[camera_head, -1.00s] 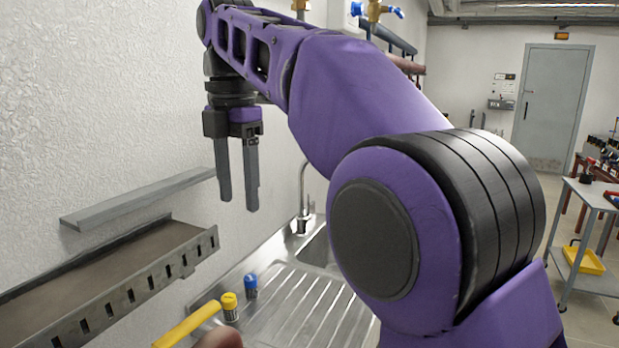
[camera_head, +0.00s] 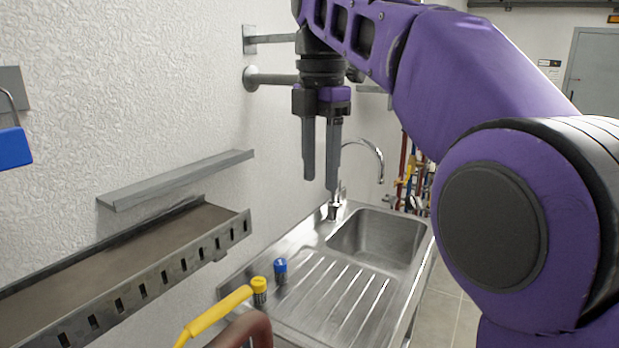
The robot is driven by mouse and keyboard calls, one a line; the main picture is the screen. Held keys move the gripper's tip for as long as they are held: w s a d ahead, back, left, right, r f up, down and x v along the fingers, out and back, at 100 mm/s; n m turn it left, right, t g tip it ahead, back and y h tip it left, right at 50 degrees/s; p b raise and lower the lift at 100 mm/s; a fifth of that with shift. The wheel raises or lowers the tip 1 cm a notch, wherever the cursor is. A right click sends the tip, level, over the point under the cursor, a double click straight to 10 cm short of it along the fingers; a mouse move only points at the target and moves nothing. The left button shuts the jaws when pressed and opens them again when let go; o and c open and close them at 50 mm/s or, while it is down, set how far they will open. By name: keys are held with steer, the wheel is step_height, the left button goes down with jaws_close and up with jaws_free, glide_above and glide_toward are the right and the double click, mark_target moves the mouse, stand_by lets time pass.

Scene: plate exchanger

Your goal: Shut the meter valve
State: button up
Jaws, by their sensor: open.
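My gripper (camera_head: 321,180) hangs with its two grey fingers pointing down, apart and empty, in front of the white wall and above the sink area. A yellow lever-like handle (camera_head: 216,314) shows at the bottom, beside a curved reddish-brown pipe (camera_head: 246,330) cut off by the picture edge. My gripper is well above and to the right of this handle in the picture, not touching it. I cannot tell whether the handle belongs to the meter valve. No meter is recognisable.
A steel sink (camera_head: 378,240) with a drainboard and tap (camera_head: 368,146) is below. A slotted metal tray (camera_head: 150,290) and a narrow shelf (camera_head: 180,178) line the left wall. A blue object (camera_head: 14,148) hangs far left.

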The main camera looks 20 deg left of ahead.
steer(key=shift+a+f, duration=0.1)
steer(key=c, duration=0.5)
steer(key=s+a+f+m, duration=0.1)
steer(key=s+a+m, duration=0.1)
steer(key=s+a+f+m+y+b, duration=0.1)
steer(key=s+a+f+m, duration=0.1)
steer(key=a+m, duration=0.1)
steer(key=s+a+f+m, duration=0.1)
steer(key=s+a+m, duration=0.1)
steer(key=shift+a+f+m+t+y+b, duration=0.15)
steer(key=shift+m+t+y+b, duration=0.15)
steer(key=shift+m+y+b, duration=0.1)
jaws_close()
steer(key=m+y+b, duration=0.1)
steer(key=m+y, duration=0.1)
steer(key=m, duration=0.5)
glide_above(209, 321)
steer(key=w+a, duration=0.3)
steer(key=w, duration=0.1)
step_height(209, 321, down, 3)
steer(key=s+b+x, duration=0.1)
steer(key=b+x, duration=0.1)
steer(key=x, duration=0.8)
steer(key=shift+w+d+f+m, duration=0.1)
steer(key=shift+d+m, duration=0.05)
steer(key=shift+d, duration=0.85)
steer(key=shift+w+d+f+m, duration=0.1)
steer(key=shift+d+m, duration=0.05)
steer(key=shift+d, duration=0.85)
